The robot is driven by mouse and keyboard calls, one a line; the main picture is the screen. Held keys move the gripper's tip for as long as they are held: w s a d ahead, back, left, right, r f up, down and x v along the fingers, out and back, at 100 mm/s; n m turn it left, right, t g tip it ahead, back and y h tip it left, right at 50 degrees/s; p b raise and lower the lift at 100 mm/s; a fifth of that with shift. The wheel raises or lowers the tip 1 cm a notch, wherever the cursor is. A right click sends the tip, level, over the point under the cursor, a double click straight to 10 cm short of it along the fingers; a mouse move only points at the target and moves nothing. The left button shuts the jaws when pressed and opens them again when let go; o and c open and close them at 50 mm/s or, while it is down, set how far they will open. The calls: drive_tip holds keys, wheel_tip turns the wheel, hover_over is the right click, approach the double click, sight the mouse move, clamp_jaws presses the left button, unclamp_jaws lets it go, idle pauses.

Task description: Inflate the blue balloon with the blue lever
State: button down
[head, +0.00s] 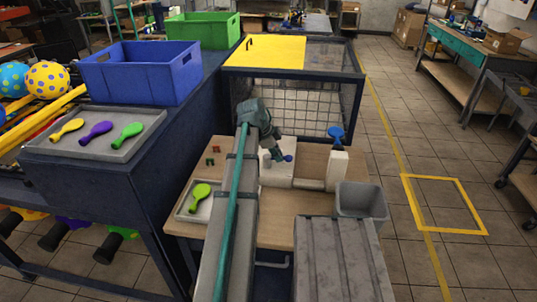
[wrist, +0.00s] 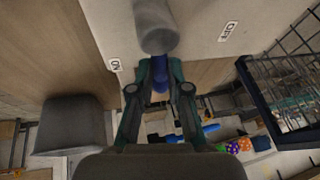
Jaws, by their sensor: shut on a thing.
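The blue lever shows as a small blue tip (head: 288,158) in the head view. In the wrist view its blue handle (wrist: 160,72) joins a grey cylinder (wrist: 155,28) between ON and OFF labels. My gripper (wrist: 160,68) is shut on this blue handle; the fingers also show in the head view (head: 282,155). The blue balloon (head: 336,133) sits small on top of a white post (head: 337,168), right of my gripper. The lever's base is partly hidden by my arm.
A tray (head: 181,210) with a lime-green balloon lies left of my arm. A grey bin (head: 362,202) stands at the table's right. A caged box (head: 345,90) with a yellow lid is behind. Another tray (head: 62,148) holds yellow, purple and green balloons.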

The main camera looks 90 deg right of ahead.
drive_tip(key=shift+a+m, duration=0.2)
drive_tip(key=shift+m, duration=0.5)
drive_tip(key=shift+a+y, duration=0.1)
drive_tip(key=shift+y, duration=0.2)
drive_tip(key=c, duration=1.1)
unclamp_jaws()
drive_tip(key=shift+c, duration=0.2)
drive_tip(key=shift+w, duration=0.1)
drive_tip(key=v, duration=1.2)
drive_tip(key=shift+w, duration=0.15)
